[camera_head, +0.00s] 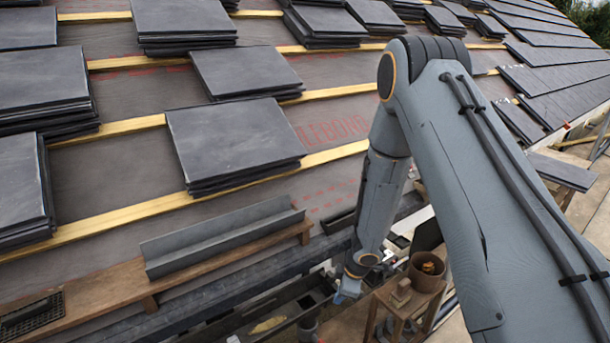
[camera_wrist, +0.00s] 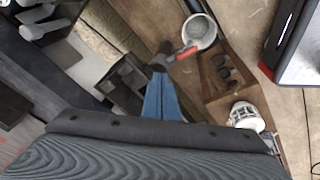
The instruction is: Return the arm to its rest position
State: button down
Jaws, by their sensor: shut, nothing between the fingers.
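My grey arm comes in from the right of the head view, rises to an elbow, and bends down toward the eave. My gripper (camera_head: 346,290) hangs at its lower end, small and partly hidden, beside a wooden stand below the roof edge. In the wrist view its blue fingers (camera_wrist: 162,98) are together with nothing between them. They point away over the cluttered floor. Whether the fingertips touch anything below cannot be told.
Slate stacks (camera_head: 235,139) lie on the battened roof. A grey channel (camera_head: 222,238) rests on a plank along the eave. A brown pot (camera_head: 427,272) stands on the wooden stand. The wrist view shows a metal bucket (camera_wrist: 199,32) and a wooden tray (camera_wrist: 219,92).

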jog(key=s+d+r+m+h, duration=0.1)
jog(key=d+r+m, duration=0.1)
jog(key=r, duration=0.6)
jog(key=s+d+r+m+t+h, duration=0.1)
jog(key=s+r+m+h, duration=0.15)
jog(key=r, duration=0.55)
jog(key=s+d+r+m, duration=0.1)
jog(key=d+r+m, duration=0.15)
jog(key=r, duration=0.55)
jog(key=s+a+r+m+g+y, duration=0.1)
jog(key=s+a+r+m, duration=0.1)
jog(key=s+r, duration=0.35)
jog(key=s+a+r+m+g, duration=0.1)
jog(key=s+a+r+m, duration=0.15)
jog(key=s, duration=0.65)
jog(key=s+a+r+m+g+y, duration=0.15)
jog(key=s+r, duration=0.25)
jog(key=s, duration=0.4)
jog(key=d+r+m+h+p, duration=0.1)
jog(key=d+r+p, duration=0.6)
jog(key=p, duration=0.8)
jog(key=shift+w+d+r+m, duration=0.2)
jog(key=shift+d+r+m, duration=0.2)
jog(key=shift+d+m, duration=0.45)
jog(key=shift+d, duration=0.1)
